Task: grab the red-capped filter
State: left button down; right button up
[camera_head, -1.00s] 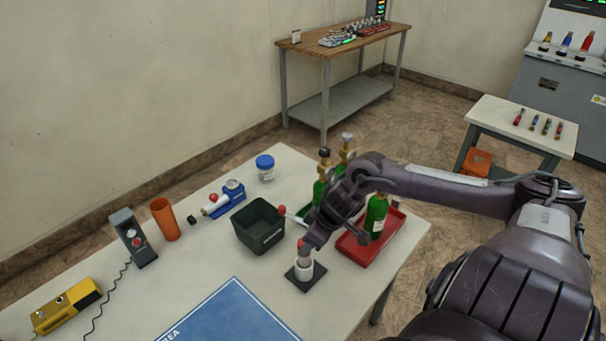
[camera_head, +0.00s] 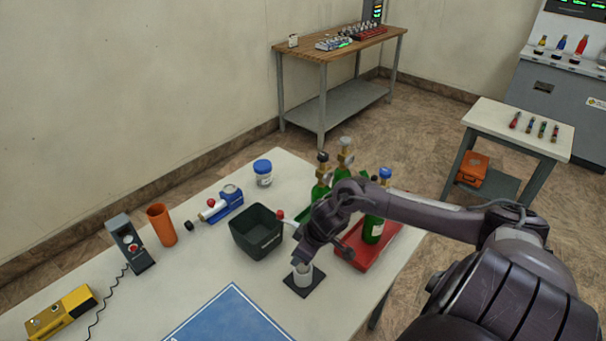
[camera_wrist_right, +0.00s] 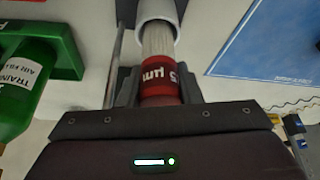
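The red-capped filter (camera_wrist_right: 160,84) shows in the right wrist view, with a red band with white print and a pale ribbed body. The body's far end is inside a white cup (camera_wrist_right: 156,16). My right gripper (camera_wrist_right: 160,92) has one dark finger against each side of the red cap, with no clear gap. In the head view my right gripper (camera_head: 302,259) is directly above the white cup (camera_head: 303,275), which stands on a small dark square base. There the gripper hides the red cap. My left gripper is not in view.
A black bin (camera_head: 257,246) stands left of the gripper, with a red-tipped white piece (camera_head: 282,215) at its rim. A blue mat (camera_head: 230,318) lies in front.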

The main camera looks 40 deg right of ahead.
jog(key=c, duration=0.4)
jog(key=shift+c, duration=0.2)
